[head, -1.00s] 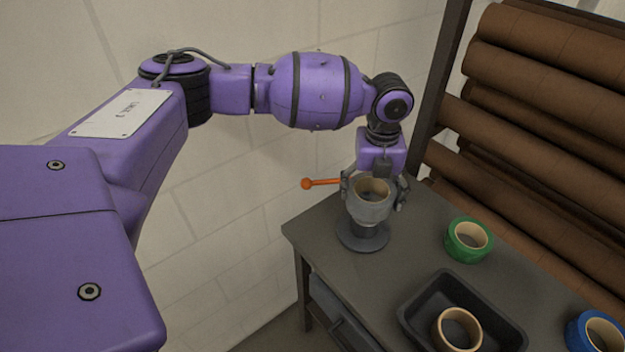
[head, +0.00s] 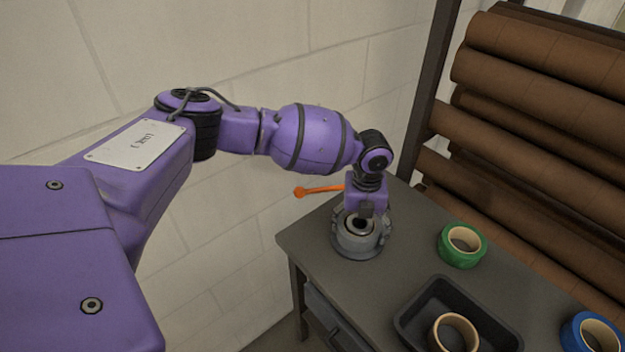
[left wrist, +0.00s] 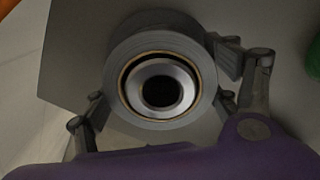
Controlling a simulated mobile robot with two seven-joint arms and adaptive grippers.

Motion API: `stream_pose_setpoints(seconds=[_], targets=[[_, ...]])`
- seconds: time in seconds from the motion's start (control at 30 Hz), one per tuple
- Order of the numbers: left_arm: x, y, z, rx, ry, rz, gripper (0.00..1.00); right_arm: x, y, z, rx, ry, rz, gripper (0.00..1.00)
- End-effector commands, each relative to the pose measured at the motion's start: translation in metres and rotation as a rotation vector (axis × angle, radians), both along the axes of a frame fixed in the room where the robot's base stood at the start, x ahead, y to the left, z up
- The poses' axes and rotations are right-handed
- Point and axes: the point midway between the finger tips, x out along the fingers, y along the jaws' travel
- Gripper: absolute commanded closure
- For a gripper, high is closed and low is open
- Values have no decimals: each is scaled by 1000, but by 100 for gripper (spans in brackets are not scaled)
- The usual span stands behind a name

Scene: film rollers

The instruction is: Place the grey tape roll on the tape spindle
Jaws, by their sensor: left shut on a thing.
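The grey tape roll (head: 356,246) sits low at the tape spindle, near the table's back left corner. In the left wrist view the roll (left wrist: 199,107) surrounds the spindle's pale metal hub (left wrist: 142,76), which shows inside the tan core with a dark hole in its middle. The spindle's base is mostly hidden under the roll in the head view. My left gripper (head: 361,233) points down over the spindle and is shut on the roll, with fingers on opposite sides of it. My right gripper is not in view.
A green tape roll (head: 462,257) stands right of the spindle. A dark tray (head: 411,318) holds a tan-rimmed roll (head: 455,346), and a blue roll (head: 576,334) is at far right. An orange knobbed rod (head: 318,190) is behind the spindle. Brown rollers (head: 520,100) stand behind the table.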

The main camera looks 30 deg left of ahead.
Motion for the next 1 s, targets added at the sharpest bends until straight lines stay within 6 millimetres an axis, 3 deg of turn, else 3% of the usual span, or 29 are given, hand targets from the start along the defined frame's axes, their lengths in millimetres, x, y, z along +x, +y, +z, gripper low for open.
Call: stream_pose_setpoints(seconds=[0.2, 0.23, 0.37, 0.77, 1.0], targets=[[0, 0, -4, -1, 0, 0, 53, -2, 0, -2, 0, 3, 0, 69], [0, 0, -5, -1, 2, 0, 18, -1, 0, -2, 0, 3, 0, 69], [0, 0, -4, 0, 1, 0, 1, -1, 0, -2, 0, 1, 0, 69], [1, 0, -1, 0, -1, 0, 1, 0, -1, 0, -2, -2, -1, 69], [2, 0, 32, -1, -6, -1, 1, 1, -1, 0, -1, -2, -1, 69]])
